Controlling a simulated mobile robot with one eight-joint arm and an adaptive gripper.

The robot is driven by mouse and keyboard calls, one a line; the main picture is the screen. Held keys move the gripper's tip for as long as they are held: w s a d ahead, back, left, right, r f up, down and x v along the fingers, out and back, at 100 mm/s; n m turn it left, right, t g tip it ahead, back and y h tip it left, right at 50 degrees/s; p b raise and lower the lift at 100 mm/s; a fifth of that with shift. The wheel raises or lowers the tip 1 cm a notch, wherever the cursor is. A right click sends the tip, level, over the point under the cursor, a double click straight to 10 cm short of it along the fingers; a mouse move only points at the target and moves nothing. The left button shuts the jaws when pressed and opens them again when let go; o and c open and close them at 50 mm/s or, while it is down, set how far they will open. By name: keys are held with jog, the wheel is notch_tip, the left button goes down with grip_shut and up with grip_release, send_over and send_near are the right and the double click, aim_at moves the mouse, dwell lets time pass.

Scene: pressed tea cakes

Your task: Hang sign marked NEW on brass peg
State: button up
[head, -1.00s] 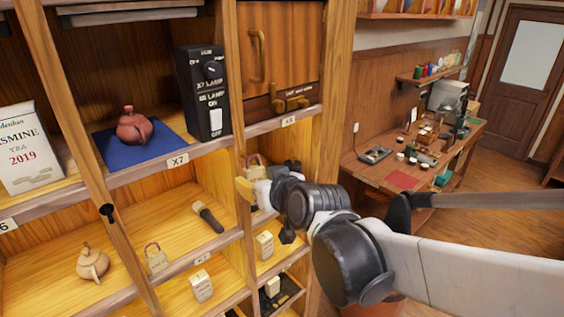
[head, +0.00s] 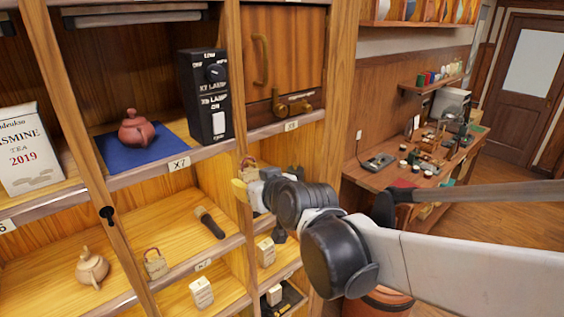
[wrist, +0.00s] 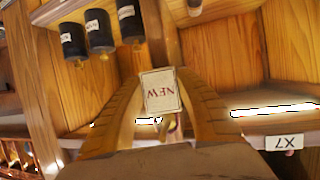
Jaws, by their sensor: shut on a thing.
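The sign marked NEW (wrist: 163,92) is a small cream card between my gripper's two yellow-brown fingers (wrist: 168,112) in the wrist view. Its lettering appears upside down there. My gripper (head: 242,189) is shut on the sign, in front of the shelf post right of the X7 label. In the head view a small tan shape at the fingers seems to be the sign, partly hidden. A dark round peg (head: 107,213) sticks out of the left post. I cannot make out a clearly brass peg; a small yellowish piece below the sign in the wrist view is unclear.
A red teapot (head: 135,128) on a blue cloth and a black lamp switch box (head: 205,97) stand on the upper shelf. A tan teapot (head: 92,265) and a looped tag (head: 155,264) are lower left. Dark labelled jars (wrist: 100,37) show in the wrist view.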

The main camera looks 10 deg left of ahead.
jog(key=o, duration=2)
jog(key=p+v, duration=0.3)
jog(key=v, duration=0.4)
jog(key=s+d+p, duration=0.1)
jog(key=s+d, duration=0.1)
jog(key=s+d+p, duration=0.1)
jog(key=s+d, duration=0.1)
jog(key=shift+d, duration=0.3)
